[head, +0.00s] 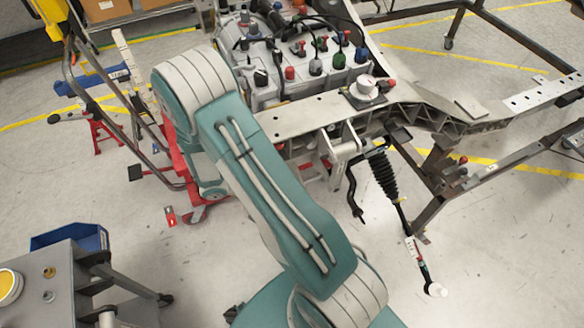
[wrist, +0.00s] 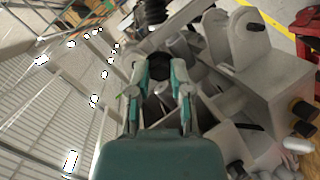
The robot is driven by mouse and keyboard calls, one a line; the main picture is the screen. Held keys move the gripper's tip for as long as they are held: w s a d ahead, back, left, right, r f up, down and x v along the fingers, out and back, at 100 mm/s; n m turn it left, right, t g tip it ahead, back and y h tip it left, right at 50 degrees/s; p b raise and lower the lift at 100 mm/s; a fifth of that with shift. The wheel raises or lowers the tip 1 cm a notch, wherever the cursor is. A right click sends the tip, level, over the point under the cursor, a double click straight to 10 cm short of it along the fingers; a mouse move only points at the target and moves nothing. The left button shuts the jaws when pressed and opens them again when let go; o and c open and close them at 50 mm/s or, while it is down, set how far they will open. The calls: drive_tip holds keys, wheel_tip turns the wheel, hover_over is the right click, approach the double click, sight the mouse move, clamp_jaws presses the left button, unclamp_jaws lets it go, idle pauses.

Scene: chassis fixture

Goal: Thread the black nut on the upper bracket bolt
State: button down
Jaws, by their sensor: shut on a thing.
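In the wrist view my gripper (wrist: 160,76) points away from the camera, with its two teal and grey fingers closed around a dark round piece, the black nut (wrist: 160,64). Pale grey metal bracket parts (wrist: 245,40) with round holes stand just beyond and to the right of the fingers. I cannot pick out the upper bracket bolt; the fingers and nut cover the area in front of them. Whether the nut touches a bolt cannot be told. In the head view my teal arm hides the gripper and the nut.
The grey chassis frame (head: 290,122) spans the head view's middle, with an engine block (head: 290,75) behind it. A black bellows rod (head: 385,178) hangs at the right. A red stand (head: 103,140) is at the left. A grey cart (head: 60,290) with a blue bin (head: 70,240) stands lower left.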

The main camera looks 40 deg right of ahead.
sight(327, 156)
drive_tip(key=d+r+n+t+h, duration=0.1)
drive_tip(key=d+r+n+h, duration=0.1)
drive_tip(key=d, duration=0.5)
drive_tip(key=shift+s+d+r+h, duration=0.25)
drive_tip(key=shift+r+h, duration=0.25)
drive_tip(key=shift+h, duration=0.9)
drive_tip(key=shift+s, duration=0.1)
drive_tip(key=shift+s+d, duration=0.15)
drive_tip(key=shift+d, duration=0.5)
drive_tip(key=shift+s+d, duration=0.1)
drive_tip(key=shift+d, duration=0.3)
idle(0.3)
drive_tip(key=m, duration=0.7)
drive_tip(key=shift+d, duration=0.15)
